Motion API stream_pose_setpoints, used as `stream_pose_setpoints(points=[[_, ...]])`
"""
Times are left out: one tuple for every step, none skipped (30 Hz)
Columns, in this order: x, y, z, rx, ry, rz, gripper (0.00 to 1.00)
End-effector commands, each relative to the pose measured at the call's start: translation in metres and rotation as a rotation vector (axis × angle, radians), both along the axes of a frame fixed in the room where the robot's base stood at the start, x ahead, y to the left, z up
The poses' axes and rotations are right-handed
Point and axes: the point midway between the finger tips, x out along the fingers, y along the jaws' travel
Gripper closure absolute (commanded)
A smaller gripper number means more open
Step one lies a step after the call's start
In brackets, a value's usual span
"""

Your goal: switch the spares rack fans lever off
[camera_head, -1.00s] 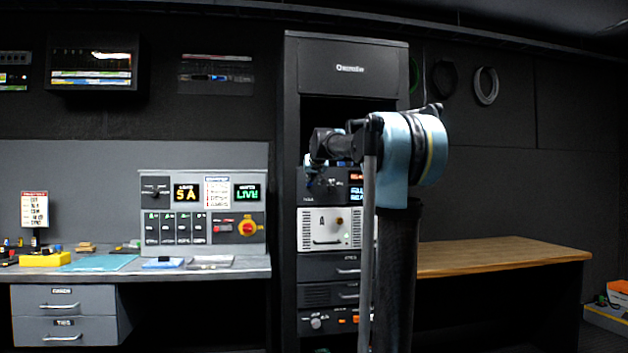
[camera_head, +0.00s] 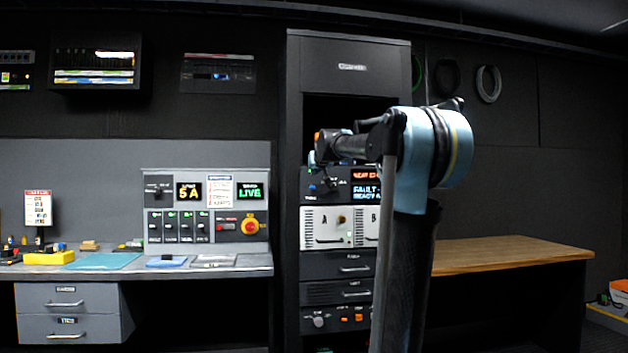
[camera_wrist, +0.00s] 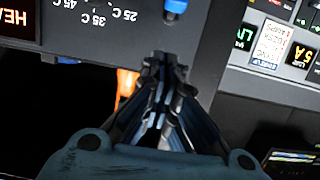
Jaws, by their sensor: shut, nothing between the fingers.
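The grey control panel (camera_head: 205,212) on the bench has a row of small dark levers (camera_head: 178,227) with green marks above them. Their labels are too small to read, so I cannot tell which is the fans lever. My gripper (camera_wrist: 165,62) is shut and empty in the wrist view, in front of a dark rack unit (camera_wrist: 120,28) marked 25 C, 35 C and 45 C upside down. A blue knob (camera_wrist: 175,8) is above the fingertips. An orange part (camera_wrist: 125,85) is partly hidden behind the fingers. The fingers are hard to make out in the head view.
The tall equipment rack (camera_head: 290,200) stands in the middle, with a white A/B unit (camera_head: 322,228) and a lower panel with orange switches (camera_head: 345,319). A wooden table (camera_head: 500,254) is at the right. The bench (camera_head: 250,263) carries small items.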

Motion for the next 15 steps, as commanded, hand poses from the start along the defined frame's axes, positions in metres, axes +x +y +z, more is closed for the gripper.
stream_pose_setpoints(points=[[-0.009, -0.001, -0.002, 0.000, 0.000, 0.000, 1.00], [-0.014, -0.001, -0.003, 0.000, 0.000, 0.000, 1.00], [-0.020, -0.002, -0.003, 0.000, 0.000, 0.000, 1.00], [-0.024, -0.002, -0.004, 0.000, 0.000, 0.000, 1.00], [-0.028, -0.002, -0.004, 0.000, 0.000, 0.000, 1.00], [-0.034, -0.003, -0.005, 0.000, 0.000, 0.000, 1.00], [-0.038, -0.003, -0.005, 0.000, 0.000, 0.000, 1.00], [-0.043, -0.004, -0.006, 0.000, 0.000, 0.000, 1.00], [-0.049, -0.004, -0.006, 0.000, 0.000, 0.000, 1.00], [-0.053, -0.004, -0.006, 0.000, 0.001, 0.000, 1.00], [-0.057, -0.005, -0.007, 0.000, 0.001, 0.000, 1.00], [-0.062, -0.005, -0.007, 0.000, 0.001, 0.000, 1.00], [-0.066, -0.006, -0.008, 0.000, 0.001, 0.000, 1.00], [-0.069, -0.006, -0.008, 0.000, 0.001, 0.000, 1.00], [-0.074, -0.006, -0.008, 0.000, 0.001, 0.000, 1.00]])
